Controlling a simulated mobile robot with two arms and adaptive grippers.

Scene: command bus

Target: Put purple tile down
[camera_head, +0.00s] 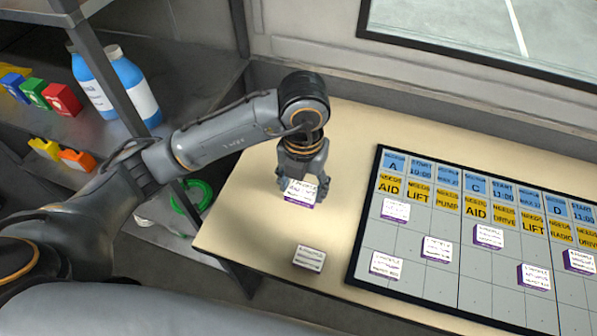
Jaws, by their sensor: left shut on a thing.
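My left gripper (303,184) points down over the left part of the beige table (240,220). It is shut on a white-topped tile with purple sides (299,194). I cannot tell whether that tile touches the table. Another white-topped purple tile (309,258) lies on the table nearer the front edge, apart from the gripper. My right gripper is not in view.
A dark-framed board (413,244) with blue and yellow label cells lies to the right, with several white-and-purple tiles on its grid. A shelf at the left holds blue bottles (134,85) and coloured boxes (62,98). The table is bare between gripper and board.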

